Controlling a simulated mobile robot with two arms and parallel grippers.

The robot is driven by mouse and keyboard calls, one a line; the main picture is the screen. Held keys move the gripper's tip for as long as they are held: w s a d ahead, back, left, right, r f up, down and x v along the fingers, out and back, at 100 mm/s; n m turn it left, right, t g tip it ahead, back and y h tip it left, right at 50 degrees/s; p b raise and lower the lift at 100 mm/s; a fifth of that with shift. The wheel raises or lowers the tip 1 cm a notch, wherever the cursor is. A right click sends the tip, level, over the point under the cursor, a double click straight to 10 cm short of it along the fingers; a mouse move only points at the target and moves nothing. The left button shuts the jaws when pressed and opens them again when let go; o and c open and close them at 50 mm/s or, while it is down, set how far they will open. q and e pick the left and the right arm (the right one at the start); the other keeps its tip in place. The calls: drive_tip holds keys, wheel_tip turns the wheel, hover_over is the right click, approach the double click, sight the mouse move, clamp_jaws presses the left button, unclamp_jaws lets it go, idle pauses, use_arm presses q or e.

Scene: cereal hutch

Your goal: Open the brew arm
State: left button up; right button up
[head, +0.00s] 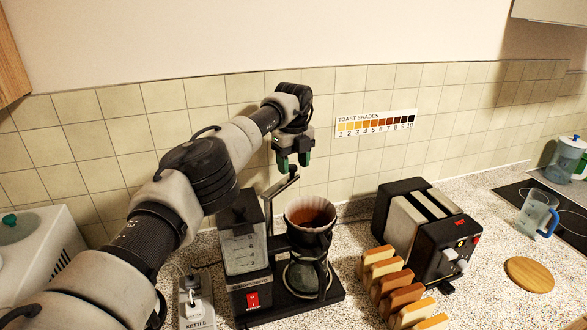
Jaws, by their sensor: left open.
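The coffee maker (262,278) stands on the counter at the centre, with a clear water tank (243,245) on its left and a lit red switch low on its front. The brew arm (281,186) is a thin bar behind the tank, slanting up to the right, clear of the filter basket. The basket (311,214) holds a white paper filter with brown grounds and sits above a glass carafe (307,273). My left gripper (293,162) is open and points down, just above the brew arm's raised end; I cannot tell whether they touch. My right gripper is out of view.
A black and steel toaster (420,229) stands right of the coffee maker, with a row of bread slices (393,285) before it. A kettle base (193,296) is at front left. A blue-handled cup (537,214) and a round wooden board (529,274) are at right.

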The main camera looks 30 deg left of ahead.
use_arm(q)
wheel_tip(320, 180, up, 4)
drive_tip(key=shift+f+b, duration=0.2)
drive_tip(key=shift+b, duration=0.1)
wheel_tip(320, 180, up, 5)
drive_tip(key=p, duration=0.3)
drive_tip(key=shift+d+f, duration=0.15)
drive_tip(key=shift+f, duration=0.05)
drive_tip(key=shift+r+p, duration=0.6)
drive_tip(key=shift+f, duration=0.15)
